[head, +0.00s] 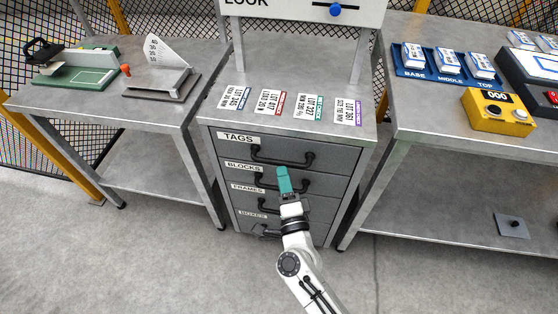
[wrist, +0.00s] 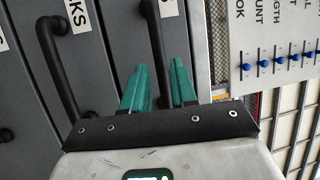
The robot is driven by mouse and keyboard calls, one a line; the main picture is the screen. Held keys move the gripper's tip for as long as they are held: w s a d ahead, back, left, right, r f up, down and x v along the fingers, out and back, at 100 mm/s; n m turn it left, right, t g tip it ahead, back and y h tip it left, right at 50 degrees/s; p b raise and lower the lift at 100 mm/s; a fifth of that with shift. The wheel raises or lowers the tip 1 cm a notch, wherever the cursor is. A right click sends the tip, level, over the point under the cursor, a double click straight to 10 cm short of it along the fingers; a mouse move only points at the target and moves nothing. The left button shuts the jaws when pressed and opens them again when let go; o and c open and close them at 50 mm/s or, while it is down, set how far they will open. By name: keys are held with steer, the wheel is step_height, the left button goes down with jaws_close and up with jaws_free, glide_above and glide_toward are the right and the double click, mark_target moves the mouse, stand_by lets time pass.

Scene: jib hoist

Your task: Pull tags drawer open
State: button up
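The tags drawer (head: 235,150) is the top drawer of a grey cabinet and appears shut. Its black bar handle (head: 262,158) spans the front under the TAGS label (head: 238,138). My gripper (head: 283,170) has teal fingers and is at the middle of this handle, at its lower edge in the head view. In the wrist view the tags handle (wrist: 153,35) runs down toward the gap between my two fingers (wrist: 161,66). The fingers are apart, one to each side of the handle's line. Whether they touch it I cannot tell.
The blocks drawer's handle (wrist: 60,70) is close beside my fingers. Frames and boxes drawers lie lower. Several printed tags (head: 273,103) lie on the cabinet top. A left bench (head: 130,110) and a right bench (head: 430,130) flank the cabinet. The floor in front is clear.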

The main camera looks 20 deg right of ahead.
mark_target(279, 161)
steer(key=shift+x, duration=2.55)
steer(key=shift+c, duration=0.2)
jaws_close()
